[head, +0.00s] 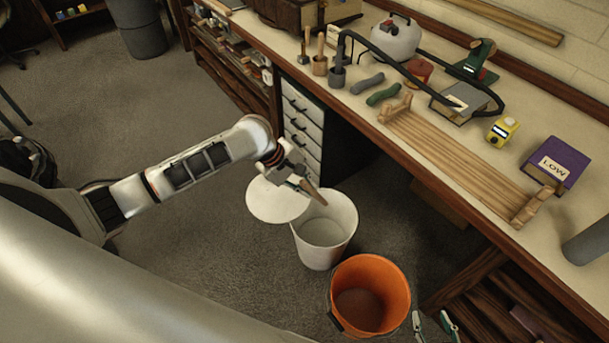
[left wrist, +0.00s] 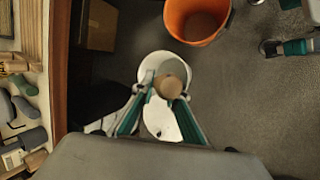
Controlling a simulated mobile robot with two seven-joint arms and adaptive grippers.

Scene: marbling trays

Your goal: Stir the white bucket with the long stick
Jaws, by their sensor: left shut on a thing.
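The white bucket (head: 325,245) stands on the floor by the workbench, its open top facing up. My left gripper (head: 299,180) is above the bucket's left rim, shut on a brown wooden stick (head: 313,193). The stick slants down right over the bucket's opening; whether its tip is inside I cannot tell. In the left wrist view the stick (left wrist: 168,87) appears end-on between the fingers, in front of the white bucket (left wrist: 146,68). My right gripper (head: 434,325) is open and empty at the bottom edge, right of the orange bucket.
A white round lid (head: 272,203) is beside the white bucket's rim, under my left gripper. An orange bucket (head: 343,275) stands just in front right. The workbench (head: 440,195) behind carries a wooden rack (head: 440,150), a purple box (head: 560,160) and tools.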

